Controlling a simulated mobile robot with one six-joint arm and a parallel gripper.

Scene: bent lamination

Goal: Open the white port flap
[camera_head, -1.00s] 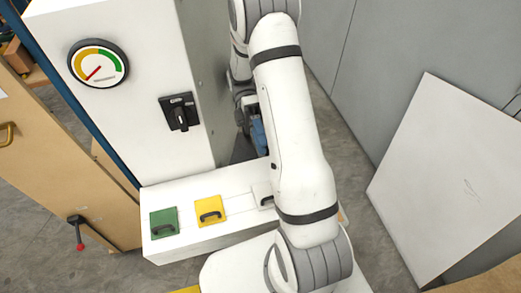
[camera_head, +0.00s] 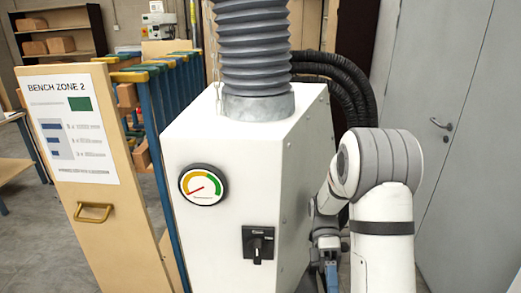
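The white port flap is not in view now; the ledge that carries the flaps is below the picture's lower edge. The white machine cabinet (camera_head: 225,150) stands in the middle, with a round gauge (camera_head: 203,186) and a black rotary switch (camera_head: 258,244) on its front. My gripper (camera_head: 330,278) shows only in part, at the bottom edge just right of the cabinet. Its fingertips are cut off by the frame, so I cannot tell whether it is open or what it touches.
A grey corrugated duct (camera_head: 252,45) rises from the cabinet top, and black hoses (camera_head: 350,85) curve down behind it. A wooden panel with a sign (camera_head: 72,125) stands at the left. Grey doors (camera_head: 460,130) close off the right.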

